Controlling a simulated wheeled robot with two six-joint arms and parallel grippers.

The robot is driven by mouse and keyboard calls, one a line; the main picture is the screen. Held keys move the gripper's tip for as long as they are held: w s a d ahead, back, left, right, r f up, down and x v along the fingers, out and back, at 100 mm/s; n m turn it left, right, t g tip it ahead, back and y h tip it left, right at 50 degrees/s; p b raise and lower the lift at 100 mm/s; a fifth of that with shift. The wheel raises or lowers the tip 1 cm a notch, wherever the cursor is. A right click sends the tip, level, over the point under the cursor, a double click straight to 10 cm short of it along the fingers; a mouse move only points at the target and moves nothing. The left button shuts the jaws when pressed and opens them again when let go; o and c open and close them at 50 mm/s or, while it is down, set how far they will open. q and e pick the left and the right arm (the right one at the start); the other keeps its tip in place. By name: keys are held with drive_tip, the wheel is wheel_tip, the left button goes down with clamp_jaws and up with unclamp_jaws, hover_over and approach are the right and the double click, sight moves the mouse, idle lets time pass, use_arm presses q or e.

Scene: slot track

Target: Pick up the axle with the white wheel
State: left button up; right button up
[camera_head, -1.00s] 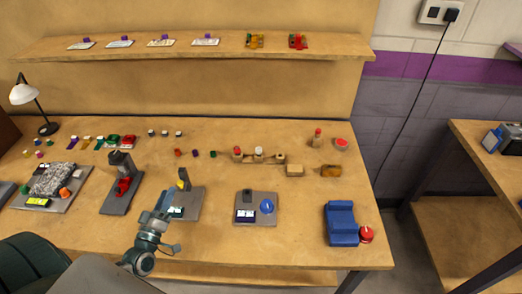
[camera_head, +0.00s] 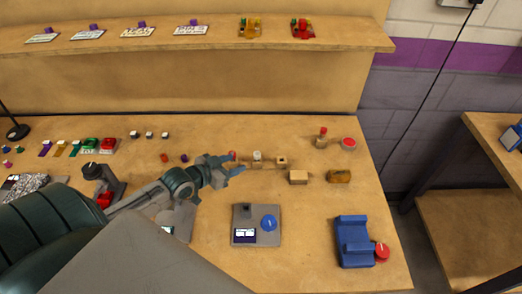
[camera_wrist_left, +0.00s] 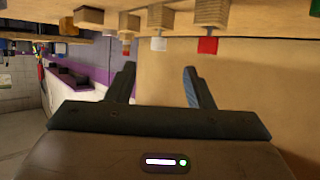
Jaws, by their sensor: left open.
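The axle with the white wheel (camera_head: 257,155) stands upright in a wooden block in the row at the middle of the table. It also shows in the left wrist view (camera_wrist_left: 158,44), which is upside down, below its wooden block (camera_wrist_left: 160,17). The axle with the red wheel (camera_wrist_left: 208,45) stands beside it; in the head view it is just left of the white one (camera_head: 233,155). My left gripper (camera_head: 236,168) is open and empty, in front of the red one and left of the white one, apart from the white wheel. Its fingers show in the wrist view (camera_wrist_left: 158,85).
An empty-topped wooden block (camera_head: 281,161) stands right of the white wheel. A loose wooden block (camera_head: 298,177), a grey plate with a blue knob (camera_head: 243,212) and a blue device (camera_head: 353,240) lie nearer. A red-topped post (camera_head: 321,138) stands at the back right.

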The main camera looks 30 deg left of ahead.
sight(255, 156)
use_arm(q)
drive_tip(key=shift+w+d+f, duration=0.15)
drive_tip(key=shift+w+f, duration=0.05)
drive_tip(key=shift+w, duration=0.2)
drive_tip(key=w, duration=0.1)
drive_tip(key=w+d, duration=0.1)
drive_tip(key=shift+w+d+f+b, duration=0.2)
drive_tip(key=shift+w+f+b, duration=0.1)
drive_tip(key=shift+w+f, duration=0.25)
drive_tip(key=shift+w, duration=0.1)
drive_tip(key=shift+w+f, duration=0.2)
drive_tip(key=shift+w, duration=0.35)
drive_tip(key=p+x, duration=0.1)
drive_tip(key=x, duration=0.2)
drive_tip(key=shift+w+a, duration=0.1)
drive_tip(key=shift+w, duration=0.05)
drive_tip(key=shift+w+f, duration=0.35)
drive_tip(key=shift+w, duration=0.1)
drive_tip(key=c, duration=1)
clamp_jaws()
use_arm(e)
drive_tip(key=shift+s+d+r, duration=0.2)
drive_tip(key=shift+s+d, duration=0.15)
drive_tip(key=shift+d, duration=0.1)
